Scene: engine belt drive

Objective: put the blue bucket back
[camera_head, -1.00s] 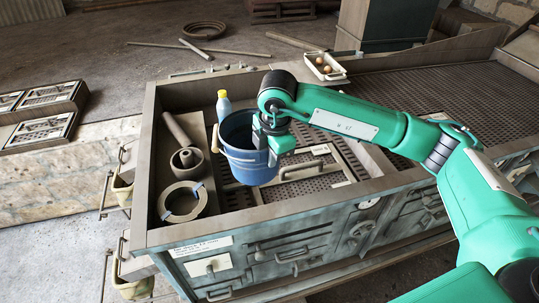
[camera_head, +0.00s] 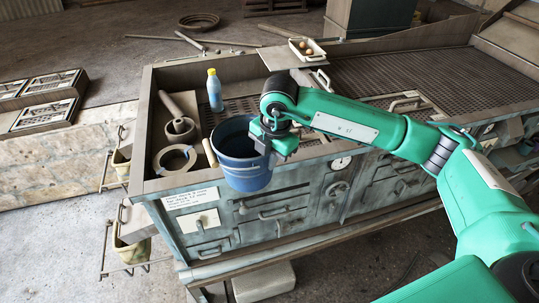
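The blue bucket (camera_head: 243,172) is upright, with a dark open top and a tan handle grip (camera_head: 210,153) on its left side. My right gripper (camera_head: 268,137) is at the right side of the bucket's rim and looks shut on it, though the bucket partly hides the fingertips. In the picture the bucket overlaps the front wall of the workbench (camera_head: 275,207) and appears held up at its front edge. No support shows beneath it. My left gripper is not in view.
In the bench's left compartment are a yellow-capped bottle (camera_head: 215,92), a pale ring (camera_head: 175,158), a flanged part (camera_head: 179,129) and a rod (camera_head: 170,104). A white tray with round items (camera_head: 307,49) stands behind. Mesh trays (camera_head: 415,75) fill the right.

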